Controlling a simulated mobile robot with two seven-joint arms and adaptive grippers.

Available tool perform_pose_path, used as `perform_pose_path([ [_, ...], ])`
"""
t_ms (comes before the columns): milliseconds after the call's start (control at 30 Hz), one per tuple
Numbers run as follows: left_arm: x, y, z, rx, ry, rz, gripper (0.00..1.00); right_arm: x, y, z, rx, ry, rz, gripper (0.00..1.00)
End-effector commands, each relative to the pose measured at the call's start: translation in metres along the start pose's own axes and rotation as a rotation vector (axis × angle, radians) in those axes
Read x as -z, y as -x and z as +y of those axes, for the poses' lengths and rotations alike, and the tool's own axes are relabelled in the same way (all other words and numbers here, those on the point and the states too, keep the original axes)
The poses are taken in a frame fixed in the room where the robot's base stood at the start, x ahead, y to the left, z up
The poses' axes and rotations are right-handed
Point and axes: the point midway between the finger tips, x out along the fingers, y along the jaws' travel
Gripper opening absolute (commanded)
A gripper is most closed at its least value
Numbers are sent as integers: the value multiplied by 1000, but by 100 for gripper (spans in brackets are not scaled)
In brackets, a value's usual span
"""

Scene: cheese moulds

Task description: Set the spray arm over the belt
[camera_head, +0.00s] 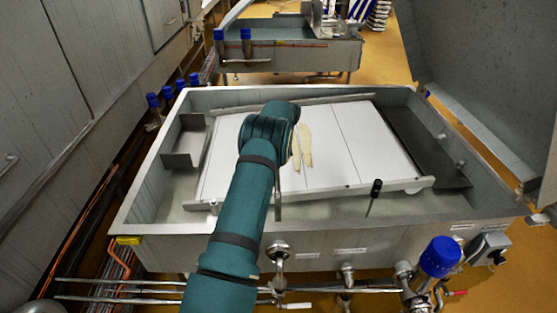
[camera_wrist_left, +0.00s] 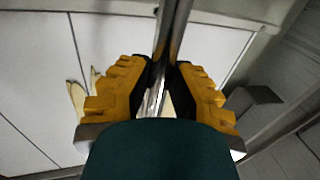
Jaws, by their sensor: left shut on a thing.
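My left gripper (camera_wrist_left: 165,95) has its two yellow ribbed fingers shut on a shiny metal tube, the spray arm (camera_wrist_left: 174,30). The tube runs up the left wrist view toward a metal rail. In the head view my teal left arm reaches over the belt (camera_head: 350,140), a white panelled surface inside a steel trough, and hides the gripper. A thin upright rod (camera_head: 278,200) shows beside my arm; I cannot tell whether it is part of the spray arm. My right gripper is not in view.
Pale pieces (camera_head: 305,148) lie on the belt near my wrist. A black-handled lever (camera_head: 376,188) stands at the trough's near side. Pipes and a blue-capped valve (camera_head: 440,257) sit in front. A second steel tank (camera_head: 290,55) stands behind. A grey panel rises at right.

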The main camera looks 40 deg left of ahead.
Motion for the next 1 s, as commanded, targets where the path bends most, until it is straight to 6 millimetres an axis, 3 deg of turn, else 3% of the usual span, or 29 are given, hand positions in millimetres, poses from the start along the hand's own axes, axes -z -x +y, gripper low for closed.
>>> perform_pose_path([
  [267,-3,-6,-4,9,3,-16,0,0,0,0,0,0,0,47],
  [300,-3,-6,-4,9,3,-16,29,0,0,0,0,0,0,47],
  [367,-3,-6,-4,8,3,-15,50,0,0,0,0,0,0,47],
  [400,-3,-5,-3,7,3,-13,52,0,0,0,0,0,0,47],
  [767,-1,3,-2,3,1,-4,52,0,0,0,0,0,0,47],
  [1000,0,42,-1,2,1,-1,52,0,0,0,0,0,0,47],
])
